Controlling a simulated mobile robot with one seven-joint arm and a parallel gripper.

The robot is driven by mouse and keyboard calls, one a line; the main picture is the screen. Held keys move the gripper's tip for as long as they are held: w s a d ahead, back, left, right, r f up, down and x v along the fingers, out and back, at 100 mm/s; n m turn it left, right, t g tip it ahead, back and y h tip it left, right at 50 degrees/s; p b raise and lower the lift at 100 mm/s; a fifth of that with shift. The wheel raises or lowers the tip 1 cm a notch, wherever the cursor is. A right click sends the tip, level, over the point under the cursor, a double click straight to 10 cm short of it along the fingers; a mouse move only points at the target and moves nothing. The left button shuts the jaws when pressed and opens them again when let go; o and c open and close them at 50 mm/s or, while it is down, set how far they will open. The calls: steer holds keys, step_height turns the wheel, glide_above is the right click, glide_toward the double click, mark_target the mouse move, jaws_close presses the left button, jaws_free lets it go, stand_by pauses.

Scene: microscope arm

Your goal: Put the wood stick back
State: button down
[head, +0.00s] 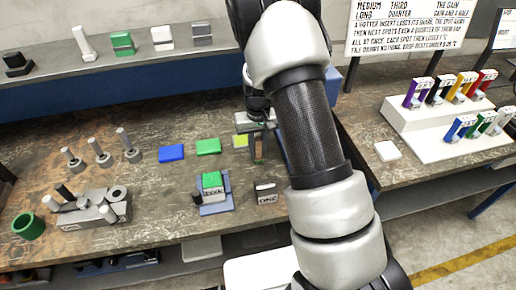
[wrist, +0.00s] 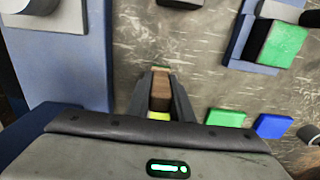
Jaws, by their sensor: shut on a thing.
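My gripper (head: 258,140) is over the workbench, left of my arm in the head view. It is shut on the wood stick (head: 259,150), a short brown piece. In the wrist view my gripper (wrist: 161,82) points up the picture, with the wood stick (wrist: 161,88) between its fingers. A yellow-green pad (head: 240,141) lies just left of the stick in the head view. Part of it shows in the wrist view (wrist: 158,116). I cannot tell whether the stick touches the bench.
Blue (head: 171,153) and green (head: 208,147) pads lie left of my gripper. A green-topped block in a blue holder (head: 215,208) and a dark labelled block (head: 266,192) stand nearer. A grey fixture (head: 95,212) stands far left. A white stepped rack (head: 445,125) stands right.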

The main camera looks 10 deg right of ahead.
steer(key=shift+f, duration=0.15)
steer(key=c, duration=1.6)
jaws_free()
steer(key=shift+o, duration=0.2)
